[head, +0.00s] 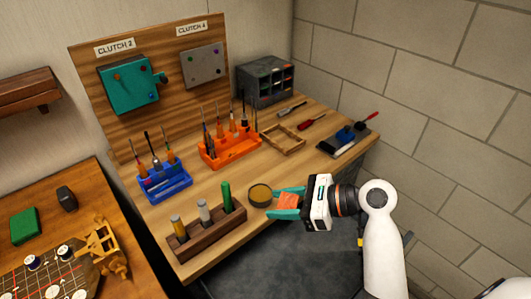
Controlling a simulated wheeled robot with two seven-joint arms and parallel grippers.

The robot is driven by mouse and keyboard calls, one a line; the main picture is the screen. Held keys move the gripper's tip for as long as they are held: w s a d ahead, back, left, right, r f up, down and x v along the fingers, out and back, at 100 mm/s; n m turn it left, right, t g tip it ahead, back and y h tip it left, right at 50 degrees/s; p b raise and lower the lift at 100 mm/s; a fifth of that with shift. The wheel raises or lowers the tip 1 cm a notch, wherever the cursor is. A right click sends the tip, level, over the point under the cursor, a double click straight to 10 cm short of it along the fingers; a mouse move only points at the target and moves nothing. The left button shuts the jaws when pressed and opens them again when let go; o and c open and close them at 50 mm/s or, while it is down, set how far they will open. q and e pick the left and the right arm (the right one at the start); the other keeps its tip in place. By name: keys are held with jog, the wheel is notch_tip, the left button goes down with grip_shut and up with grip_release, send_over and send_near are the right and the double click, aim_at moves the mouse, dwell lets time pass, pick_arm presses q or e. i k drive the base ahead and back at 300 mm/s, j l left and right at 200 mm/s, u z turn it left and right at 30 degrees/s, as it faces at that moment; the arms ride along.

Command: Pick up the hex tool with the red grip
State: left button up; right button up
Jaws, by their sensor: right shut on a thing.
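My right gripper (286,204) has teal fingers and reaches in from the lower right, over the front edge of the workbench. It is shut on an orange-red thing (289,200). Only a small part of that thing shows between the fingers, so I cannot tell whether it is the hex tool's grip. A red-handled tool (311,122) lies on the bench near the wall. Another tool with a red end (369,117) lies across the dark block at the right. My left gripper is not in view.
A round tin (260,195) stands just left of my right gripper. A wooden holder (208,232), a blue rack (165,183) and an orange rack (230,150) stand on the bench. An empty wooden tray (283,139) lies behind. Bare bench shows between them.

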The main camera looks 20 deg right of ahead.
aim_at(306, 124)
jog(key=l+u, duration=0.15)
jog(key=u, duration=0.25)
jog(key=l+u, duration=0.2)
jog(key=u, duration=0.2)
jog(key=l+u, duration=0.15)
jog(key=u, duration=0.25)
jog(key=k+l+u, duration=0.4)
jog(key=k+l, duration=0.15)
jog(key=l, duration=0.3)
jog(key=k+l+u, duration=0.35)
jog(key=k+l, duration=0.3)
jog(key=i+l, duration=0.1)
jog(key=l, duration=0.35)
